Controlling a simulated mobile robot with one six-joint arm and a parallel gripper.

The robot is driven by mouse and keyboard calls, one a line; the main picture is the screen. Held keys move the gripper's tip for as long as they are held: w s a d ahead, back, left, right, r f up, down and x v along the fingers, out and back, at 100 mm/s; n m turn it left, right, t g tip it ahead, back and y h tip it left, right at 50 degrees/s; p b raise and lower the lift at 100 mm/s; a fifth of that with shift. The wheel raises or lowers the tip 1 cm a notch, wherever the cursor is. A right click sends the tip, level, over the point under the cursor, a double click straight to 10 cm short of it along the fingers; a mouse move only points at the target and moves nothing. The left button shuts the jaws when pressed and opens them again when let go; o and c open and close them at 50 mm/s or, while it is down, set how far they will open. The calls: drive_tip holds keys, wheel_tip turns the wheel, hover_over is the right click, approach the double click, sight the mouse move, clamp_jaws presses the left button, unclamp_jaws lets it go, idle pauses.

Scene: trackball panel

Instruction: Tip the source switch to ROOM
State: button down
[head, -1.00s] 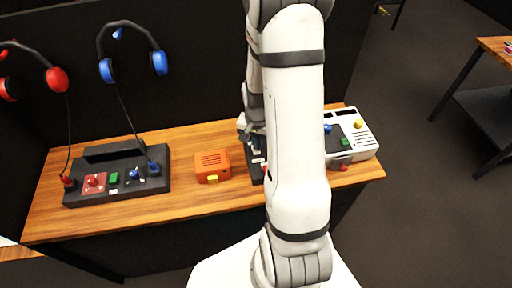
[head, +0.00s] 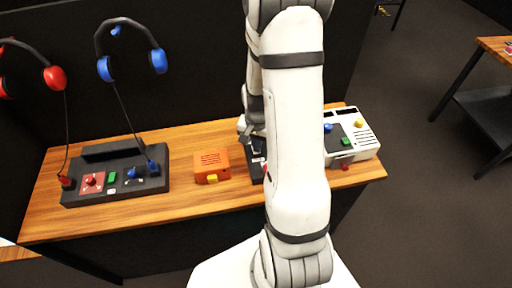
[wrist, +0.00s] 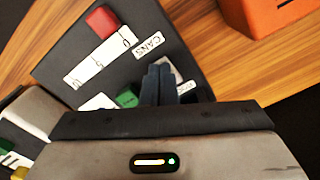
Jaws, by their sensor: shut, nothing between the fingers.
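The dark control panel (wrist: 75,60) fills the left and middle of the wrist view. It has a white label reading CANS (wrist: 149,45), a red button (wrist: 102,21), a long white strip (wrist: 101,58) and a green button (wrist: 127,98). My gripper (wrist: 158,72) is shut and empty, its dark fingers over the panel just below the CANS label. White label pieces show beside the fingers, but no ROOM lettering is readable. The source switch cannot be made out; the fingers may hide it. In the head view my arm covers most of this panel (head: 257,168).
An orange box (head: 211,165) stands left of the panel on the wooden table (head: 195,198). A white device (head: 366,147) stands at the right. A larger dark console (head: 115,192) is at the left, below red and blue (head: 159,62) headphones.

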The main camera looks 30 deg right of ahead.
drive_tip(key=shift+f, duration=0.3)
drive_tip(key=shift+r, duration=0.15)
drive_tip(key=shift+r+p, duration=2.1)
drive_tip(key=shift+r, duration=1.3)
drive_tip(key=s+a+r+n+t, duration=0.1)
drive_tip(key=s+a+r+n, duration=0.2)
drive_tip(key=r, duration=0.4)
drive_tip(key=s+a+r+n+t, duration=0.1)
drive_tip(key=s+a+r+n, duration=0.2)
drive_tip(key=s+a+r, duration=0.2)
drive_tip(key=s+a+r+n+t+b, duration=0.1)
drive_tip(key=s+a+r+n, duration=0.2)
drive_tip(key=r, duration=0.6)
drive_tip(key=shift+s+a, duration=0.5)
drive_tip(key=shift+s, duration=0.4)
